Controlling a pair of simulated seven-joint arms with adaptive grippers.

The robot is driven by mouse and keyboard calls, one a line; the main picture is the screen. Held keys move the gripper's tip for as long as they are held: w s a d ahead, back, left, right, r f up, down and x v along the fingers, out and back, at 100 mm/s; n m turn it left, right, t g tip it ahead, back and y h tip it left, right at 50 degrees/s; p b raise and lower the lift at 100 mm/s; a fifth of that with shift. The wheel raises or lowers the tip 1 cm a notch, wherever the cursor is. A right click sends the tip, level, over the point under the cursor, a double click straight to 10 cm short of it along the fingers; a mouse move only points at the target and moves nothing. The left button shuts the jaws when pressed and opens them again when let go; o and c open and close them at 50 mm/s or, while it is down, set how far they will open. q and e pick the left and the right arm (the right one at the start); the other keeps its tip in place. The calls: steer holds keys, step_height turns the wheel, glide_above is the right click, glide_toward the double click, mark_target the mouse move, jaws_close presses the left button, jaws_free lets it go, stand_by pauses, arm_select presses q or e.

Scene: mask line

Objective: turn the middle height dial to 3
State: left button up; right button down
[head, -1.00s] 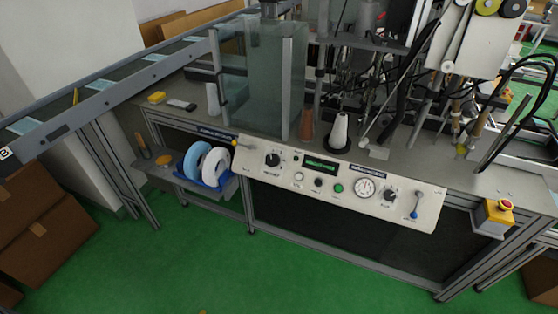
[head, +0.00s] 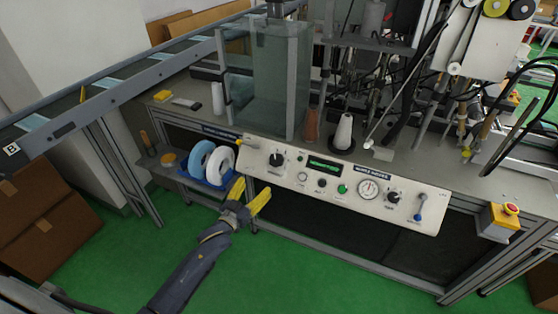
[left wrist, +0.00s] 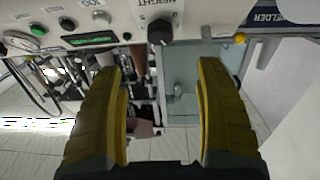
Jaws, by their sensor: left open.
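The black dial (head: 276,160) is on the left part of the white control panel (head: 255,170). In the left wrist view the black dial (left wrist: 160,32) sits beside a partly cut-off label ending in "EIGHT"; its numbers are too small to read. My left gripper (head: 251,189), with yellow fingers, is open and empty, in front of and below the panel's left end. In the left wrist view the dial shows beyond and between the open fingertips (left wrist: 160,62), apart from them. My right gripper is not in view.
The panel also holds a green-lit display (head: 325,166), a green button (head: 342,189), a round gauge (head: 369,188), another black dial (head: 393,197) and a blue lever (head: 420,208). A blue holder with rolls (head: 220,164) is left of the gripper. A yellow emergency-stop box (head: 499,221) stands at right.

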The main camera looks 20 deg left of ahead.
mark_target(275, 161)
arm_select(q)
steer(key=w+d, duration=0.1)
steer(key=w, duration=0.4)
steer(key=w+d, duration=0.1)
steer(key=w, duration=0.5)
steer(key=w+d, duration=0.1)
steer(key=w, duration=0.4)
steer(key=shift+w+d, duration=0.2)
steer(key=shift+w, duration=0.15)
steer(key=shift+c, duration=0.3)
steer(key=c, duration=1.1)
